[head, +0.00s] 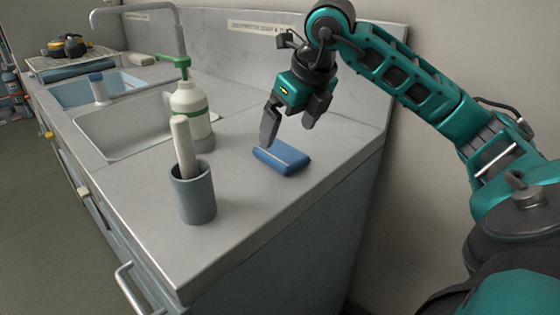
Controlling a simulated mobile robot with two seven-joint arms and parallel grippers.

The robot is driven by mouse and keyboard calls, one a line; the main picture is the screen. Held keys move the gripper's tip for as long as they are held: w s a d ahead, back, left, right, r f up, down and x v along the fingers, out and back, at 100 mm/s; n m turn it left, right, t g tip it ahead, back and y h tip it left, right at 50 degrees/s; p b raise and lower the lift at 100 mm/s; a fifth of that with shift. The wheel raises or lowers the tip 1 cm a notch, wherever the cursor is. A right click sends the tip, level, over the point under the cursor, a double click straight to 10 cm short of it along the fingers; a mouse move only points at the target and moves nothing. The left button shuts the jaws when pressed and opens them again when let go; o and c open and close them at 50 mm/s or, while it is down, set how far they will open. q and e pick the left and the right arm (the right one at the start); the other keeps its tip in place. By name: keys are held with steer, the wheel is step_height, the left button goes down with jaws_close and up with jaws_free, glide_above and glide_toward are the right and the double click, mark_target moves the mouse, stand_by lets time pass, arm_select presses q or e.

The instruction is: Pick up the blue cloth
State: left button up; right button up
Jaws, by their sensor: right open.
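The blue cloth (282,157) lies folded on the grey counter, with a pale stripe across its top. It is near the counter's right edge. My right gripper (289,131) points down above the cloth, its fingers spread and empty. The fingertips look a little above and behind the cloth; whether they touch it I cannot tell. My left gripper is not in view.
A blue-grey cup (194,196) holding a white rod stands left of the cloth. A white bottle (190,107) with a green pump stands behind it. Two sink basins (130,125) are further left. The counter in front of the cloth is clear.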

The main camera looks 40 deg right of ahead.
mark_target(281, 151)
steer(key=shift+b+x, duration=0.65)
steer(key=shift+x, duration=2.5)
steer(key=shift+d, duration=0.1)
steer(key=shift+c, duration=0.3)
steer(key=c, duration=1)
